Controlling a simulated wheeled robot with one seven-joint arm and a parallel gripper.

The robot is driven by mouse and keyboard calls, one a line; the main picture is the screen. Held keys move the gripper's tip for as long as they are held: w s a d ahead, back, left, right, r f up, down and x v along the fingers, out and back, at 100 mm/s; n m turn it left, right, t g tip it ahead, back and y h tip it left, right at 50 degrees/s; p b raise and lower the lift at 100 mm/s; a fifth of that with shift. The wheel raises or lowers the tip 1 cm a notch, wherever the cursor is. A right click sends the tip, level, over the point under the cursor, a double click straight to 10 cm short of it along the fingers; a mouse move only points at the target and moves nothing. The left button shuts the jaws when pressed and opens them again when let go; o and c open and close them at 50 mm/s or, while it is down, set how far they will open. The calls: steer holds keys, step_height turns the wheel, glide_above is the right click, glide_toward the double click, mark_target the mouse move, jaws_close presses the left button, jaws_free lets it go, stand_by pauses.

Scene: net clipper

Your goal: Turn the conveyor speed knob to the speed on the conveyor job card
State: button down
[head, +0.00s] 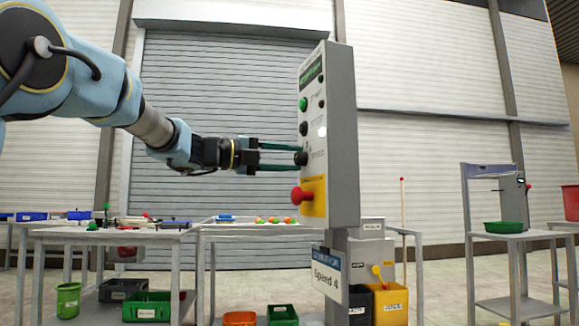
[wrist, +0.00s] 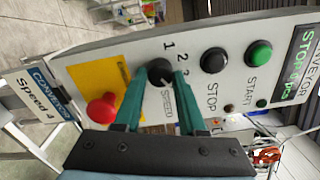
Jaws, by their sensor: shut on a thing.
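The black speed knob (wrist: 160,70) sits on the grey conveyor panel (wrist: 220,40), beside the word SPEED. My gripper (wrist: 161,76) is shut on the knob, with one green finger on each side. The numbers 1, 2 and 3 show by the knob; any further numbers are hidden, and I cannot tell which one it points to. In the head view, the knob (head: 301,158) is at the fingertips on the panel's front face. The conveyor job card (wrist: 42,98) reads "Speed 4"; it also hangs below the panel in the head view (head: 328,272).
A red mushroom button (wrist: 101,110) on a yellow plate (wrist: 105,80) is close to one finger. Black STOP (wrist: 214,60) and green START (wrist: 258,54) buttons are on the other side. Tables with bins stand behind; a small table (head: 505,235) with a green tray is at right.

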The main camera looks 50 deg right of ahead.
steer(key=shift+m, duration=0.3)
steer(key=shift+f, duration=0.1)
steer(key=shift+c, duration=2.4)
jaws_free()
steer(key=v, duration=1)
steer(key=shift+w+a, duration=0.25)
steer(key=shift+a, duration=0.1)
